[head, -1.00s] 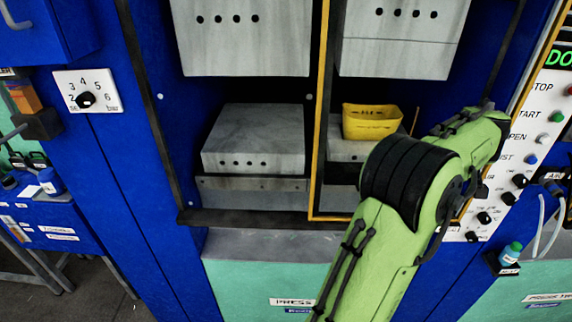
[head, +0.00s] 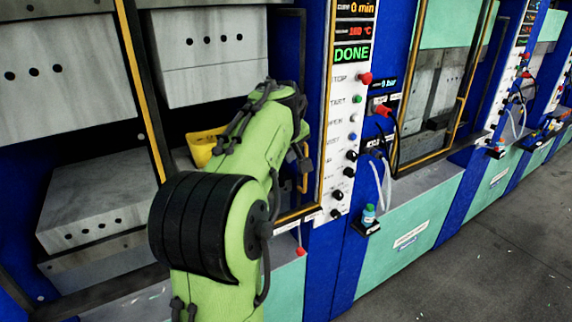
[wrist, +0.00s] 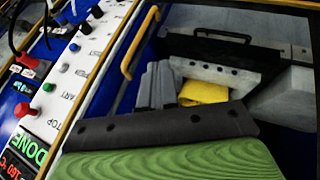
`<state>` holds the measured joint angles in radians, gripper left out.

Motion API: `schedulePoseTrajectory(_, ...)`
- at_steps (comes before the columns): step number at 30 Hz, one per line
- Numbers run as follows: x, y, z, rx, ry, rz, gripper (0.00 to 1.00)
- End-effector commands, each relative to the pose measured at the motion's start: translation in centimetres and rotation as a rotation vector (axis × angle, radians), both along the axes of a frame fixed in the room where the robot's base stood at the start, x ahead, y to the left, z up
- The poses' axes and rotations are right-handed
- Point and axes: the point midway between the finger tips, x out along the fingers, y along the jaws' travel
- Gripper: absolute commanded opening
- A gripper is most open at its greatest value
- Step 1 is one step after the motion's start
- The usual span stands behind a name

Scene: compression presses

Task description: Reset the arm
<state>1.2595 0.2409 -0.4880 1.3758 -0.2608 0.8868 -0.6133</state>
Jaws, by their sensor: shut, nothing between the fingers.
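My green arm (head: 240,190) reaches up in front of the open press in the head view. My gripper's end is largely hidden there behind the arm. In the wrist view my gripper (wrist: 157,68) shows as grey fingers close together, shut and empty. A yellow container (head: 204,146) sits inside the press on the lower block, partly hidden by my arm. It also shows in the wrist view (wrist: 204,92), beyond and right of the fingers. I cannot tell whether they touch it.
The press control panel (head: 345,120), with a DONE display, knobs and buttons, stands close right of my arm. A yellow-edged door frame (head: 140,80) stands left of it. A small blue-green bottle (head: 368,214) sits on a ledge. Open grey floor (head: 470,250) lies at lower right.

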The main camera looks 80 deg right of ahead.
Motion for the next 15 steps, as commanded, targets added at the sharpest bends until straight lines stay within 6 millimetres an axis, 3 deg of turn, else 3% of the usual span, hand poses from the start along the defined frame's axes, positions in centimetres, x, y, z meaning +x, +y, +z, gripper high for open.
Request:
schedulePoseTrajectory(4, 0.06, 0.72, 0.98, -0.001, 0.0, 0.001, 0.0)
schedulePoseTrajectory(15, 0.06, 0.73, 0.98, 0.001, 0.0, 0.001, 0.0)
